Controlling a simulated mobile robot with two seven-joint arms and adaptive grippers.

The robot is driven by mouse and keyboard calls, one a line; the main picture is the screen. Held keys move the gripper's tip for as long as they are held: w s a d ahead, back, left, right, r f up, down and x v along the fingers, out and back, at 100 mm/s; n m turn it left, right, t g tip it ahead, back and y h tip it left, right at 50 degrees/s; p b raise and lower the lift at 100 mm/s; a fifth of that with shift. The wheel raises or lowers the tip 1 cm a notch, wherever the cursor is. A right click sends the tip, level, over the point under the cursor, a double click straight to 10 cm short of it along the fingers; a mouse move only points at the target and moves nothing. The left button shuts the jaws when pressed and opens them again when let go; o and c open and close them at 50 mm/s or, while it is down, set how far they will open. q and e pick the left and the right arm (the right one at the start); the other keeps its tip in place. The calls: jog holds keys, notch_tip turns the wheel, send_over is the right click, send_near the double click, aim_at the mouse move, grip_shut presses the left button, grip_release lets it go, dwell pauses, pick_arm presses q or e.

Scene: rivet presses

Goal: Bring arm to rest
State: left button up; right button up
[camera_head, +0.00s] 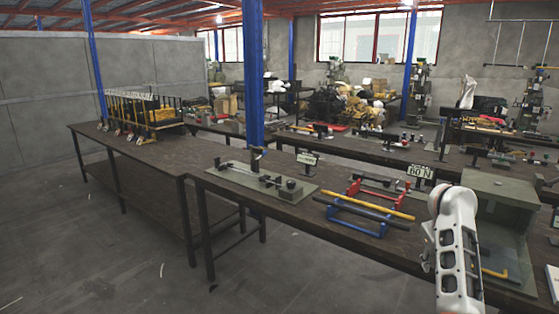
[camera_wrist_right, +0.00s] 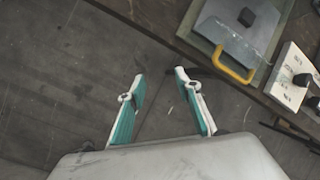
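My right gripper (camera_wrist_right: 160,76) shows in the right wrist view. Its two white fingers with teal pads stand apart with only the grey floor between them, so it is open and empty. In the head view a white part of my right arm (camera_head: 455,240) rises at the lower right, in front of the workbench (camera_head: 215,192). My left arm and left gripper are in neither view.
A grey-green fixture (camera_head: 500,205) stands close to my right arm. A yellow handle (camera_wrist_right: 234,70) and a white block (camera_wrist_right: 289,80) lie near the bench edge, right of my fingers. Red and blue stands (camera_head: 365,218) hold bars. Floor at left is clear.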

jog(key=s+d+f+h, duration=0.3)
jog(key=s+d+h, duration=0.15)
jog(key=d, duration=0.45)
jog(key=s+d+r+n+h, duration=0.2)
jog(key=s+d+r+h, duration=0.35)
jog(key=h, duration=0.25)
jog(key=a+r+n+t+h, duration=0.2)
jog(key=a+r+n+t, duration=0.2)
jog(key=a+n+t, duration=0.45)
jog(key=s+a+f+n+t+y, duration=0.1)
jog(key=a+f+n+t+y, duration=0.35)
jog(key=a+n+y, duration=0.45)
jog(key=s+a+f+n+t+y, duration=0.1)
jog(key=a+f+n+t+y, duration=0.3)
jog(key=a+f+n+y, duration=0.4)
jog(key=s+a+f+n+g+y, duration=0.1)
jog(key=s+a+f+n+g, duration=0.4)
jog(key=s+f, duration=0.5)
jog(key=s+a+f+n+g+y, duration=0.2)
jog(key=s+a+f+n+g, duration=0.3)
jog(key=s+f, duration=0.5)
jog(key=shift+s+a+f+n, duration=0.25)
jog(key=shift+a+f+n, duration=0.5)
jog(key=shift+a+n, duration=0.3)
